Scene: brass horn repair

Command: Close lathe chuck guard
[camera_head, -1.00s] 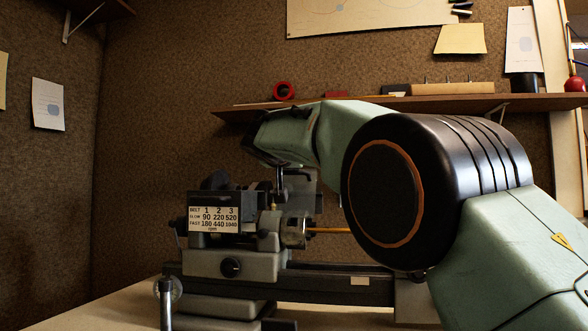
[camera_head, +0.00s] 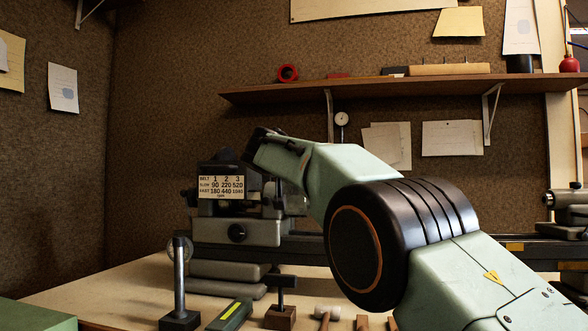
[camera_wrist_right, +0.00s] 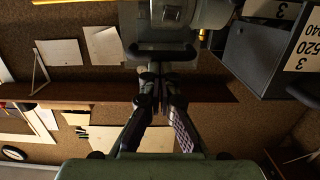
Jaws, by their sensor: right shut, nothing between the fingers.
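The lathe (camera_head: 238,232) stands on the bench in the head view, with its speed label (camera_head: 222,187) on the headstock. Its chuck (camera_head: 294,203) shows only partly beside my right arm; I cannot tell the chuck guard apart from it there. In the right wrist view a grey, somewhat see-through part (camera_wrist_right: 185,14) with a dark bar along its edge may be the guard. My right gripper (camera_wrist_right: 162,82) is shut and empty, its fingertips close to that bar; contact is unclear. In the head view my right wrist hides its fingers. My left gripper is out of view.
A wall shelf (camera_head: 400,90) runs above the lathe. The tailstock (camera_head: 566,208) is at the right.

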